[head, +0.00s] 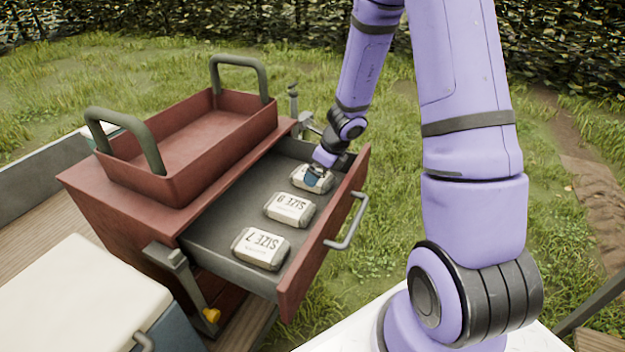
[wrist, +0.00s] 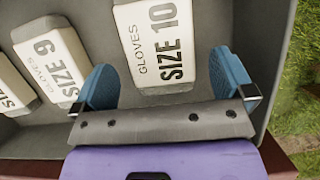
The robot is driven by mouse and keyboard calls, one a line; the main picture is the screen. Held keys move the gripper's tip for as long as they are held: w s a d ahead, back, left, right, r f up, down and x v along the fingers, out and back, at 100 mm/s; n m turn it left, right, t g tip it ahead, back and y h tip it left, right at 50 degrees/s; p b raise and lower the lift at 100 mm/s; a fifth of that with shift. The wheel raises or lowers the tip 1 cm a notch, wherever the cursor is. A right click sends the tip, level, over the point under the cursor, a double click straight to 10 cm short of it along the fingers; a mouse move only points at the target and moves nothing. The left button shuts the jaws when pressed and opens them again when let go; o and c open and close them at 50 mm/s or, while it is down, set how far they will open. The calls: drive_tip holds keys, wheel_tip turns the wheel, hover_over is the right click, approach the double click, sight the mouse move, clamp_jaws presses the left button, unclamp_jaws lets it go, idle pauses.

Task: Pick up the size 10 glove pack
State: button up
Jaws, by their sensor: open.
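The size 10 glove pack (wrist: 155,50) is a pale block marked "GLOVES SIZE 10" in the wrist view. It lies flat in the open grey drawer (head: 222,218). In the head view the size 10 pack (head: 300,181) is the farthest of three and is partly hidden by my gripper (head: 317,170). My gripper is open and empty. In the wrist view its two blue fingers (wrist: 165,75) stand on either side of the pack's near end, with gaps between. I cannot tell how far down they reach beside it.
The size 9 pack (wrist: 54,62) lies left of the left finger, and the size 7 pack (head: 261,248) lies nearest in the head view. The drawer's red front (head: 305,262) has a grey handle (head: 347,222). A red tray (head: 190,170) tops the cabinet.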

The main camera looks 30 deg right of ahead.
drive_tip(key=shift+x, duration=1.7)
drive_tip(key=shift+w+a+r, duration=0.1)
drive_tip(key=shift+c, duration=0.2)
drive_tip(key=c, duration=0.9)
